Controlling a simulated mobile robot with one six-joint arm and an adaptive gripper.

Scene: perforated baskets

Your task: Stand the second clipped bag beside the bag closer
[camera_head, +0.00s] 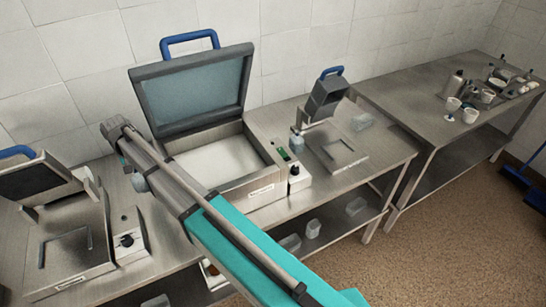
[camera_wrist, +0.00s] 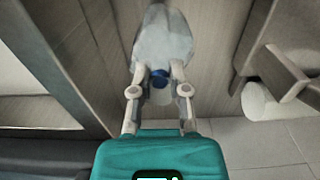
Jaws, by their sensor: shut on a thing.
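In the wrist view my gripper (camera_wrist: 158,90) is shut on a pale, translucent bag (camera_wrist: 163,40) with a blue clip (camera_wrist: 160,77) at its neck. The bag hangs between the fingers over the wooden-looking bench top; whether it touches the bench I cannot tell. In the head view a small pale part of it (camera_head: 140,182) shows beside my arm, between the open-lidded machine and the left press; the rest is hidden. A second small bag-like item (camera_head: 297,142) stands left of the right-hand machine with a blue handle (camera_head: 326,95). I cannot tell which machine is the bag closer.
A machine with a raised lid (camera_head: 192,90) stands mid-bench. A press (camera_head: 75,245) with a control box (camera_head: 129,238) stands at left. A clear container or bag (camera_head: 360,122) lies at right. Another table (camera_head: 410,95) carries bottles and cups. Several clear containers sit on the lower shelf.

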